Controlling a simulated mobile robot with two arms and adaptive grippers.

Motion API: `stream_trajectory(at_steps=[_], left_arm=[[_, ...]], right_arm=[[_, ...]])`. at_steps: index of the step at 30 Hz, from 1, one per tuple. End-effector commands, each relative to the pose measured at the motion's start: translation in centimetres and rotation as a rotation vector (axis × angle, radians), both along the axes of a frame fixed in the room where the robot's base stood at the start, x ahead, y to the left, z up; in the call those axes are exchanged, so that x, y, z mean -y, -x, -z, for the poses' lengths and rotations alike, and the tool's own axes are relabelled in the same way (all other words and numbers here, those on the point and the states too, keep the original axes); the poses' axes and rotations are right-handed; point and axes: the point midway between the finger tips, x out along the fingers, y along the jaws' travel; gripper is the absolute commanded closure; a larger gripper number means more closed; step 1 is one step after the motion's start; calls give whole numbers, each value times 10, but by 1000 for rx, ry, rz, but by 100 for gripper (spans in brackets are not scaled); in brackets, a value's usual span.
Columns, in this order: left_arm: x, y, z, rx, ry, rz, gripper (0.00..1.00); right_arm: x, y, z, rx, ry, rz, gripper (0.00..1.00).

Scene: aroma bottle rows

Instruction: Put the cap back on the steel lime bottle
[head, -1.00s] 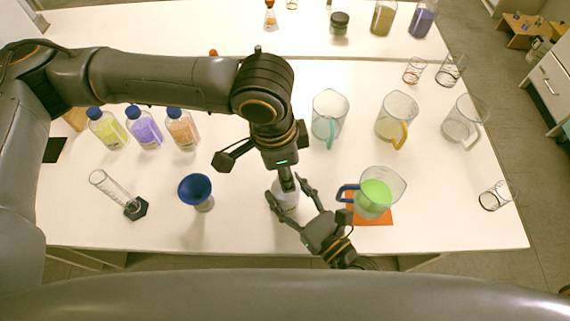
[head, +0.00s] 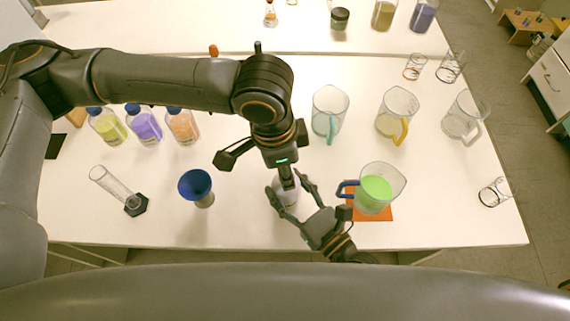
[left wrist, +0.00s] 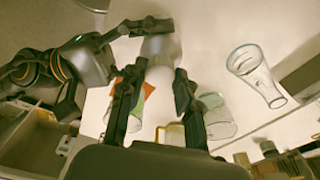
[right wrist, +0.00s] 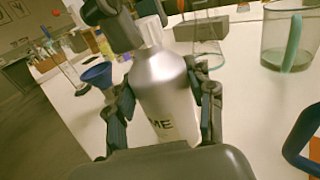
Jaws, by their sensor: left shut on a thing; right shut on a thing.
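The steel lime bottle (right wrist: 165,95) stands upright, with part of its label showing in the right wrist view. My right gripper (head: 287,184) is shut around its body; the fingers also flank it in the right wrist view (right wrist: 165,103). The bottle shows small in the head view (head: 287,199). My left gripper (head: 288,182) is directly above the bottle and shut on the pale cap (left wrist: 158,74), which sits at the bottle's top between the fingers in the left wrist view. My fingers hide much of the join, so I cannot tell whether the cap is seated.
A blue funnel (head: 195,184) and a tilted-looking cylinder (head: 115,185) stand to the left. A pitcher of green liquid (head: 375,190) on an orange mat (head: 381,215) is close on the right. Capped bottles (head: 145,124) and empty pitchers (head: 329,108) stand farther back.

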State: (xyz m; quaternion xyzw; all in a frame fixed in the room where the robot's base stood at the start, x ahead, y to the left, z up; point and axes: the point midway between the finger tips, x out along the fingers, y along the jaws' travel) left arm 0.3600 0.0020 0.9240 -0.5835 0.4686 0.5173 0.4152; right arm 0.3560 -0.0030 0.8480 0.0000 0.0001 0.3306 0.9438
Motion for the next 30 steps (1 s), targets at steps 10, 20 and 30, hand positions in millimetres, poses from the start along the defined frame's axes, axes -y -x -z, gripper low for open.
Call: stream_trajectory(at_steps=[10,20,30], left_arm=[[0,0,2,-1,-1,135,78],[1,-2,2,-1,0,756,78],[2,-2,3,-2,0,1448,78]], right_arm=[[0,0,0,0,0,0,100],[0,0,0,0,0,0,100],[0,0,0,-1,1,0,100]])
